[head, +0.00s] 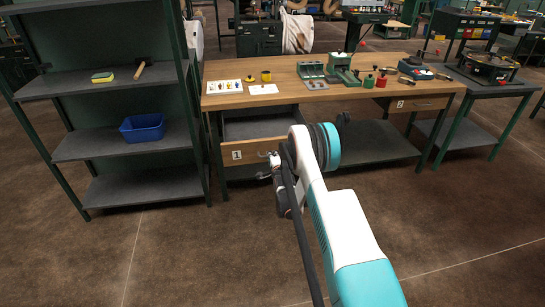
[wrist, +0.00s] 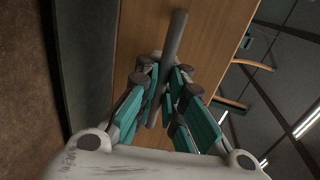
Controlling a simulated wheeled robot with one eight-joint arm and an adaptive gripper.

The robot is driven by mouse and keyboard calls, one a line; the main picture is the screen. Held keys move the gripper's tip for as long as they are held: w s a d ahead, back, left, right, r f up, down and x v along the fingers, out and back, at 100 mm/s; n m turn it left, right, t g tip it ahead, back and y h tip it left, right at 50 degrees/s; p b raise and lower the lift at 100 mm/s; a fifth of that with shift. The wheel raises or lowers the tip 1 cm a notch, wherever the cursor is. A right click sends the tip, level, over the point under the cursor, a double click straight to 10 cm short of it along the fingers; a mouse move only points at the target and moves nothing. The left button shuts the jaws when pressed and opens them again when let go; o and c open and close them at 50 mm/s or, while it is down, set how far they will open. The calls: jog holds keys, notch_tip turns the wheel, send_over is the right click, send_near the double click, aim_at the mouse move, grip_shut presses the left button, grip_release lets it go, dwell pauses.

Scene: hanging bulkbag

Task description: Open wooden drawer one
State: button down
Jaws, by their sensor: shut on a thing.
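Wooden drawer one (head: 245,152), labelled "1", is under the left part of the workbench. Its front stands out from the bench and its grey inside (head: 255,126) shows, so it is open. My gripper (head: 274,161) is at the right part of the drawer front, partly hidden by my arm in the head view. In the wrist view my gripper (wrist: 168,78) has its teal fingers shut on either side of the grey bar handle (wrist: 176,35), close in front of the wooden drawer front (wrist: 132,40).
The wooden workbench (head: 325,97) carries small tools, jars and fixtures. Wooden drawer two (head: 420,104), labelled "2", is shut at the right. A green shelf rack (head: 130,145) with a blue bin (head: 142,128) stands close on the left. The floor (head: 180,255) in front is clear.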

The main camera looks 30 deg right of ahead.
jog(key=c, duration=2)
grip_release()
jog(key=v, duration=0.7)
jog(key=shift+s, duration=0.2)
jog(key=shift+a, duration=0.1)
